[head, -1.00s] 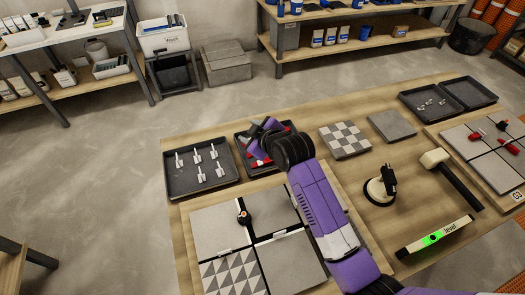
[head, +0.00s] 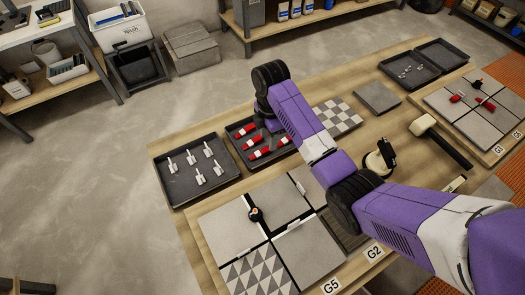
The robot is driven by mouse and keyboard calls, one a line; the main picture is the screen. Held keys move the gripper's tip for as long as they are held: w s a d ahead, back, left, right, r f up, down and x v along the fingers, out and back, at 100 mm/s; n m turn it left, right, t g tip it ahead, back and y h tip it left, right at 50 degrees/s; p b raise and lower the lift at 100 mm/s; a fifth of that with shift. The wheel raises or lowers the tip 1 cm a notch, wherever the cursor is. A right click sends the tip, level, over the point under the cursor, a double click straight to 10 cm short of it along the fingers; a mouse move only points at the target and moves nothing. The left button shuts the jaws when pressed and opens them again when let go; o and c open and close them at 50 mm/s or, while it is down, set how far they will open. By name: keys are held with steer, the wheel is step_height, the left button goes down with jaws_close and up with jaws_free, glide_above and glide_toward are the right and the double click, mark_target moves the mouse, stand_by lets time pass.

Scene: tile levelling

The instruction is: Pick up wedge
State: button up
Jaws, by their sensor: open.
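Several red wedges with pale ends (head: 259,153) lie in a dark tray (head: 238,171) at the middle back of the table. Another wedge (head: 246,131) lies near the tray's back left side. My arm reaches over the tray's right part, and its black wrist joint hangs above the back edge. My gripper's fingers are hidden behind my own arm, so their distance to the wedges does not show. No wedge is seen lifted.
A tray of white clips (head: 159,163) stands left of the wedge tray. Tiles with a black-and-red knob (head: 255,214) lie in front. A checkered tile (head: 337,118), suction cup (head: 378,162) and mallet (head: 424,125) are to the right.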

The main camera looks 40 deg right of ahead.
mark_target(260, 153)
steer(key=shift+d+f+p, duration=0.2)
steer(key=shift+f+p, duration=0.25)
steer(key=shift+f, duration=2.25)
jaws_close()
